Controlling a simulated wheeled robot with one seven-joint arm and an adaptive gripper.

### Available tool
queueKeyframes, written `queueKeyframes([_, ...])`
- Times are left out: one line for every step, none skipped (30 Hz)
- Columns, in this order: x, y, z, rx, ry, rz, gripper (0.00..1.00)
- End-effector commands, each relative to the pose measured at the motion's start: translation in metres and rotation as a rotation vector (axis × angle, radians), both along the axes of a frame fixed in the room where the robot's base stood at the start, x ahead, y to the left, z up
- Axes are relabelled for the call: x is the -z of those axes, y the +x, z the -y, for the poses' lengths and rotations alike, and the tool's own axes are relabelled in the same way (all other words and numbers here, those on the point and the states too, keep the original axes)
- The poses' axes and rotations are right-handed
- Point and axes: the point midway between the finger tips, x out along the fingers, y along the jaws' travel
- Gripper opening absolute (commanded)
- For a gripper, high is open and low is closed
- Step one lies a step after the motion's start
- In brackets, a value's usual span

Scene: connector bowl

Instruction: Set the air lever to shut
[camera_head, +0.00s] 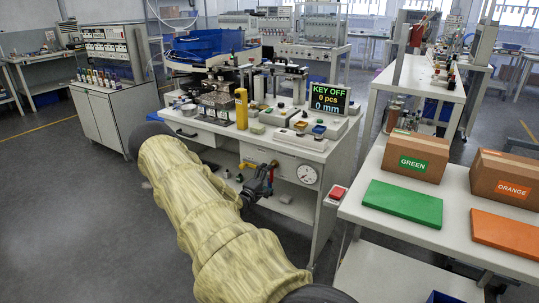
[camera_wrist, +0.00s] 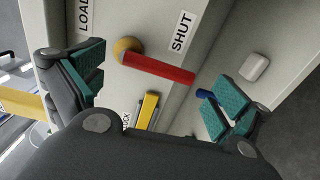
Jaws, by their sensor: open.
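A red lever (camera_wrist: 158,68) on a round brass pivot (camera_wrist: 127,48) shows in the wrist view, mounted on the pale bench front. It extends from the pivot to the right and slightly down in the picture. A SHUT label (camera_wrist: 182,31) is just above the lever. My gripper (camera_wrist: 158,86) is open, with one teal-padded finger on each side of the red lever, and nothing is clasped. The right finger is close to the lever's free end; contact cannot be told. In the head view my gripper (camera_head: 262,182) is at the bench front, left of a round gauge (camera_head: 307,174).
A yellow lever (camera_wrist: 148,110) is below the red one, beside a partly hidden label. A blue piece (camera_wrist: 207,94) is beside the right finger. A side table (camera_head: 388,235) carries green and orange boards.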

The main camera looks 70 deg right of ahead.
Motion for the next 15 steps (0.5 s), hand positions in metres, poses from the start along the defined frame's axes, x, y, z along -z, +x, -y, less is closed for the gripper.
queueKeyframes([0.000, 0.003, -0.007, -0.001, 0.001, 0.000, 1.00])
queueKeyframes([0.000, 0.003, -0.012, 0.000, 0.001, 0.000, 1.00])
queueKeyframes([0.000, 0.005, -0.019, -0.001, 0.000, 0.000, 1.00])
queueKeyframes([0.000, 0.007, -0.024, -0.001, 0.000, 0.000, 1.00])
queueKeyframes([0.001, 0.008, -0.030, 0.000, 0.001, -0.001, 1.00])
queueKeyframes([0.001, 0.010, -0.037, -0.001, 0.002, -0.001, 1.00])
queueKeyframes([0.002, 0.011, -0.042, -0.002, 0.002, -0.001, 1.00])
queueKeyframes([0.002, 0.013, -0.047, -0.002, 0.004, -0.002, 1.00])
queueKeyframes([0.003, 0.014, -0.054, -0.001, 0.004, -0.002, 1.00])
queueKeyframes([0.004, 0.016, -0.059, -0.001, 0.005, -0.002, 1.00])
queueKeyframes([0.004, 0.017, -0.063, -0.001, 0.005, -0.002, 1.00])
queueKeyframes([0.005, 0.018, -0.069, -0.001, 0.005, -0.002, 1.00])
queueKeyframes([0.005, 0.019, -0.073, -0.001, 0.006, -0.003, 1.00])
queueKeyframes([0.006, 0.020, -0.077, -0.001, 0.006, -0.002, 1.00])
queueKeyframes([0.006, 0.021, -0.081, -0.001, 0.006, -0.002, 1.00])
